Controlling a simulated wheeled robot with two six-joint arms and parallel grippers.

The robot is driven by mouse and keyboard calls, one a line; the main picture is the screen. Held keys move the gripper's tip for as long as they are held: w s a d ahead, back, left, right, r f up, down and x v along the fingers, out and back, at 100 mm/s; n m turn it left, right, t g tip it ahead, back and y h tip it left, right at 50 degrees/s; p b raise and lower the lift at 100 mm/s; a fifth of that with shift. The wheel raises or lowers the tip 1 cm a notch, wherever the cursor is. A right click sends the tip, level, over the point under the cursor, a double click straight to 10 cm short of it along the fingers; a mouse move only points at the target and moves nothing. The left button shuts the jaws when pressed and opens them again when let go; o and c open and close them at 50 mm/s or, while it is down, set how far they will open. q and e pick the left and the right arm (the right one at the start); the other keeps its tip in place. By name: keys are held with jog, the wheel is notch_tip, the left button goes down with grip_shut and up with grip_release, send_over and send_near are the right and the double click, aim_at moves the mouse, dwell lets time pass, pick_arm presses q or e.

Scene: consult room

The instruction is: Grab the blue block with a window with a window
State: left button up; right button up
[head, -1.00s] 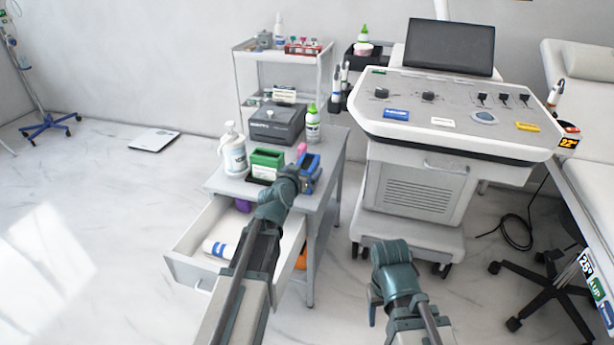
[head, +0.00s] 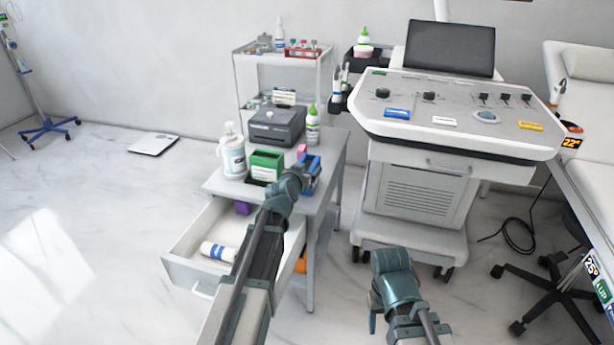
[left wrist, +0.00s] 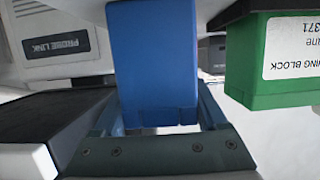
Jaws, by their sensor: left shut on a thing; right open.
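The blue block (head: 313,165) is at the right end of the drawer cart's top, beside a pink item (head: 302,151). My left gripper (head: 303,179) is shut on the blue block, and my wrist hides part of it in the head view. In the left wrist view the blue block (left wrist: 155,55) stands between the fingers, with a plain blue face; no window can be made out. I cannot tell whether it still touches the cart top. My right gripper (head: 376,308) is open and low in front, away from the cart.
A green block (head: 266,163) and a white pump bottle (head: 232,155) stand left of the blue block. A grey device (head: 277,126) and a green-capped bottle (head: 312,125) are behind. The open drawer (head: 190,263) sticks out below. A console (head: 455,115) stands to the right.

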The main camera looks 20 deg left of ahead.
pick_arm(q)
grip_shut()
